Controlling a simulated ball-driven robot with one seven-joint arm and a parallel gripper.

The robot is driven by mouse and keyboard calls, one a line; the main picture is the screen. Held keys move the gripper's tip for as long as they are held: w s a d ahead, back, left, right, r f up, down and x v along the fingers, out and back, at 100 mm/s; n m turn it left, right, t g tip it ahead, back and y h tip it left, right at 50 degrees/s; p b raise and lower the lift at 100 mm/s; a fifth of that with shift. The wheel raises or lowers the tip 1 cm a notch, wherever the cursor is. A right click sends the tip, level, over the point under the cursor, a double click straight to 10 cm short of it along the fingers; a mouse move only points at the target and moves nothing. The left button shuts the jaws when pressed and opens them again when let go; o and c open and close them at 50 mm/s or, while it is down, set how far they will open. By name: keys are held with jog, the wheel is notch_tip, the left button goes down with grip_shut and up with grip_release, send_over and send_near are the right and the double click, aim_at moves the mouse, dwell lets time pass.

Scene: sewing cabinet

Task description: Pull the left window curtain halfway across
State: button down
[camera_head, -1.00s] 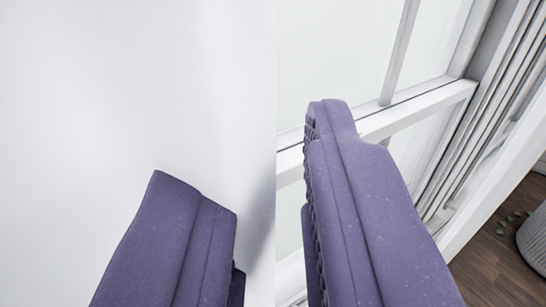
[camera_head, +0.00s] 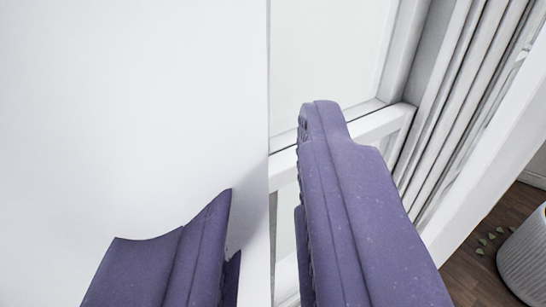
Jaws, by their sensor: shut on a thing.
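The curtain (camera_head: 130,110) is a plain white sheet filling the left half of the head view. Its straight upright edge runs between my two purple fingers. My gripper (camera_head: 268,160) is shut on the curtain near this edge. The left finger is in front at the lower left, its tip cut off by the white cloth along a curved line. The right finger stands beyond the edge, over the window (camera_head: 325,60). Where the fingers meet the cloth is hidden.
The white window frame (camera_head: 395,125) and a ribbed side jamb (camera_head: 465,90) stand close to the right of my gripper. A light ribbed pot (camera_head: 527,255) stands on the dark wood floor (camera_head: 475,268) at the lower right, with a few leaves beside it.

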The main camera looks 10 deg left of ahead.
jog(key=shift+w+d, duration=0.25)
jog(key=c, duration=1.2)
grip_release()
jog(key=shift+c, duration=0.2)
jog(key=p+v, duration=0.1)
jog(key=v, duration=0.6)
jog(key=shift+s, duration=0.4)
jog(key=shift+d, duration=0.1)
